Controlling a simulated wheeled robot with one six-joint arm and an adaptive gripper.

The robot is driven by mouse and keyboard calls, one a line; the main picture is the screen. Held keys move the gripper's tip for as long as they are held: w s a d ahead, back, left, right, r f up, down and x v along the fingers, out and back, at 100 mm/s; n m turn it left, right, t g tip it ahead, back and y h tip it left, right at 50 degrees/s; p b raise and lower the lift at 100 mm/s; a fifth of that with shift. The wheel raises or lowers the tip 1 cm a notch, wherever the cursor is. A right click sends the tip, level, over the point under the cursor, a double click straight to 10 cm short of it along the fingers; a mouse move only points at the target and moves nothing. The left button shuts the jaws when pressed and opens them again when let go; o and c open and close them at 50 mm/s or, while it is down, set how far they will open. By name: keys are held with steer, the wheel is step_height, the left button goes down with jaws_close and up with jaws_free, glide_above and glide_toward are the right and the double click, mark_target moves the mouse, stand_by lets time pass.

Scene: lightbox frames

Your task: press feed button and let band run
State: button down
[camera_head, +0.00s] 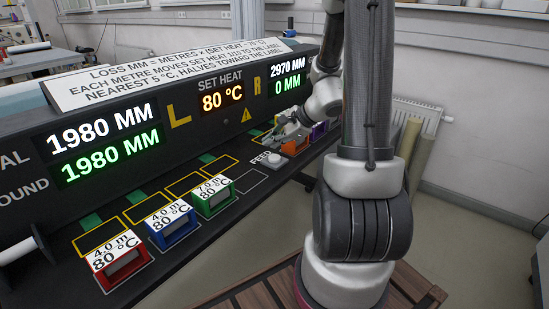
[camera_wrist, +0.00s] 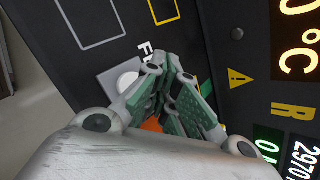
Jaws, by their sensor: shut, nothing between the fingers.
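The feed button (camera_head: 274,159) is a pale round cap on a grey plate, beside the label "FEED" on the dark console. It also shows in the wrist view (camera_wrist: 127,81), partly covered by my fingers. My gripper (camera_head: 279,137) is shut and empty, its green-padded fingertips (camera_wrist: 158,72) pointing down at the console. The tips appear just beside the button; I cannot tell whether they touch it. The left displays (camera_head: 104,141) read 1980 MM in white and 1980 MM in green. The right displays (camera_head: 287,77) read 2970 MM and 0 MM. Set heat (camera_head: 223,97) shows 80 °C.
Red (camera_head: 122,268), blue (camera_head: 173,226) and green (camera_head: 215,198) labelled blocks stand on the console's left side. An orange block (camera_head: 297,146) and a purple block (camera_head: 319,130) stand right of the button, close to my gripper. An outlined slot (camera_head: 239,183) left of the button is empty.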

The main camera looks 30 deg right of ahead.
mark_target(273, 158)
steer(key=shift+f, duration=1.05)
stand_by(0.7)
steer(key=shift+f, duration=0.4)
steer(key=shift+f, duration=0.5)
stand_by(0.6)
steer(key=shift+r, duration=0.95)
steer(key=shift+r, duration=0.1)
steer(key=shift+r, duration=2.4)
